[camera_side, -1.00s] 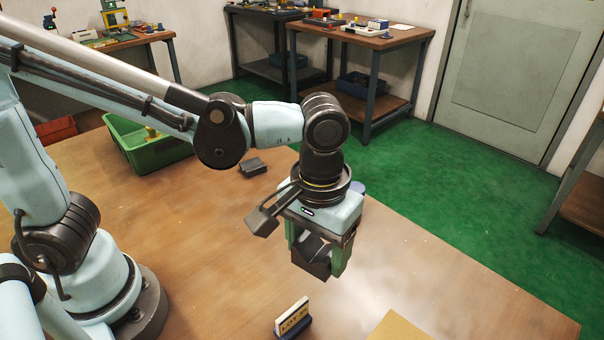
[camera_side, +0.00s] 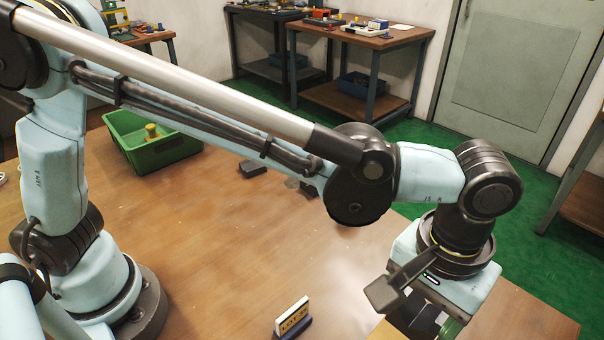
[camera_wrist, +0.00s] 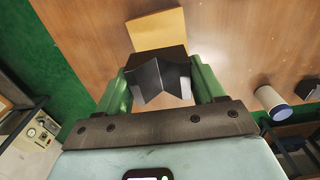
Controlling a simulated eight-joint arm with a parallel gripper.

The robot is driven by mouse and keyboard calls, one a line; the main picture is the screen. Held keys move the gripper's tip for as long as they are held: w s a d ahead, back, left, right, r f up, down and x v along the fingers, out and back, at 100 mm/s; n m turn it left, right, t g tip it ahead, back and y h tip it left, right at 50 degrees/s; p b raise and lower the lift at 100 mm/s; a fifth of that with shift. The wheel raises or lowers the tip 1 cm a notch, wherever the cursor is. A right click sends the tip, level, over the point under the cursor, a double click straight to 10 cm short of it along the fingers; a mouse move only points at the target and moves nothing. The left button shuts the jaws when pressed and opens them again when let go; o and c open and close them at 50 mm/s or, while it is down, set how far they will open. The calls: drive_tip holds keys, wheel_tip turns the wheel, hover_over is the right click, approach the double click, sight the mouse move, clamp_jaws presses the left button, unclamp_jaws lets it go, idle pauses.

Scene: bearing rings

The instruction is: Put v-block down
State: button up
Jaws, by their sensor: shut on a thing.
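The v-block (camera_wrist: 160,72) is a dark block with a V-shaped notch. My gripper (camera_wrist: 160,85) is shut on it, with a green finger on each side, in the wrist view. In the side view my gripper (camera_side: 432,322) is low at the lower right, and the v-block (camera_side: 418,313) shows only partly beneath my wrist. A flat tan board (camera_wrist: 156,28) lies on the table just beyond the v-block in the wrist view. I cannot tell whether the v-block touches anything below it.
A small LOT sign (camera_side: 293,319) stands on the table, left of my gripper. A green bin (camera_side: 150,145) with a yellow piece inside and a dark block (camera_side: 252,167) are farther back. A cylinder (camera_wrist: 272,101) lies right in the wrist view. The mid-table is clear.

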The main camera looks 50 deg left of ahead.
sight(407, 336)
drive_tip(key=shift+f, duration=3.7)
drive_tip(key=shift+f, duration=0.15)
drive_tip(key=o, duration=1.6)
drive_tip(key=shift+o, duration=0.2)
